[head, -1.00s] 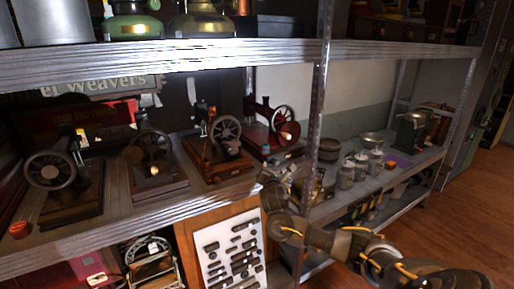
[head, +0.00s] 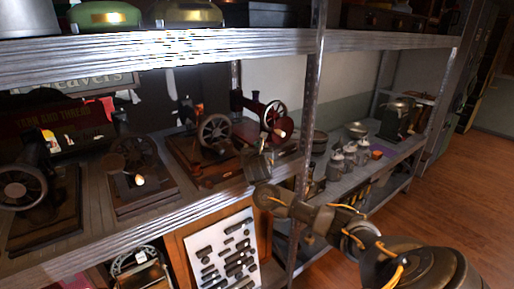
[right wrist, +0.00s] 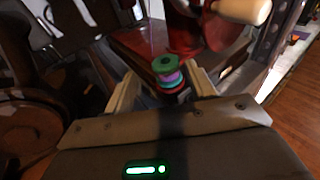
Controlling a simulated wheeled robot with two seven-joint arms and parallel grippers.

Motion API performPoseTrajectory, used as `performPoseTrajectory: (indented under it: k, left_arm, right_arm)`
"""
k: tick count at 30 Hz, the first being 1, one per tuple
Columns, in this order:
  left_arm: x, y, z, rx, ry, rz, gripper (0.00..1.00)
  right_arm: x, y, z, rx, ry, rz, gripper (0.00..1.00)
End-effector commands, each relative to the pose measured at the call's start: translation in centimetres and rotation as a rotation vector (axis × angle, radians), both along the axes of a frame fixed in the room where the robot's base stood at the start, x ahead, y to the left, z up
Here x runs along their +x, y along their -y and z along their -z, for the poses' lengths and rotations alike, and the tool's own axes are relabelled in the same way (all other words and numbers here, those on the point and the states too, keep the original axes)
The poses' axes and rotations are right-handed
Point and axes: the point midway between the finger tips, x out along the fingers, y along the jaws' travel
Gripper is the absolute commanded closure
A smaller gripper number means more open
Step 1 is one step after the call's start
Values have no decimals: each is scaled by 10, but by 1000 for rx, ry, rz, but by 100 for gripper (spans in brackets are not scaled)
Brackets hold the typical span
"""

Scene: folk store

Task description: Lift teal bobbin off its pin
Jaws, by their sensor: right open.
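The teal bobbin (right wrist: 165,64) is on top of a small stack in the right wrist view, with a purple bobbin (right wrist: 170,79) and a red one (right wrist: 173,92) below it. The pin is not clearly visible. My right gripper (right wrist: 162,72) is open, with one pale finger on each side of the stack. Contact with the bobbins cannot be made out. In the head view the right gripper (head: 260,163) is at the shelf's front edge, by the red sewing machine, and the bobbins cannot be made out there. My left gripper is not in view.
A red sewing machine (head: 267,112) stands just behind the gripper, its pale handle (right wrist: 243,10) close above right. Dark sewing machines (head: 207,150) line the shelf to the left. A metal shelf post (head: 312,100) is close to the right. Jars (head: 338,165) stand beyond it.

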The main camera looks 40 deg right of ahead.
Motion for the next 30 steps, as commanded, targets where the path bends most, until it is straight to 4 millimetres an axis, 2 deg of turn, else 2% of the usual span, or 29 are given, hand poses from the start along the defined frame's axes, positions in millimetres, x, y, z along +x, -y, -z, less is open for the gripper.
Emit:
performPoseTrajectory:
  k: [3,7,11,17,22,30]
  left_arm:
    - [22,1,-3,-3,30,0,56]
    - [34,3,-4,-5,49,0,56]
    - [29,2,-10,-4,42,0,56]
    - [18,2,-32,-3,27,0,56]
    - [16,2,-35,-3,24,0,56]
    - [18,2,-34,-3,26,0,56]
  right_arm:
    - [5,6,2,2,-2,0,44]
    - [7,8,3,4,-2,0,44]
    - [10,11,1,3,-2,0,44]
    - [29,32,1,7,-4,2,44]
    - [41,42,6,3,-1,1,44]
    - [44,43,9,4,-1,-1,44]
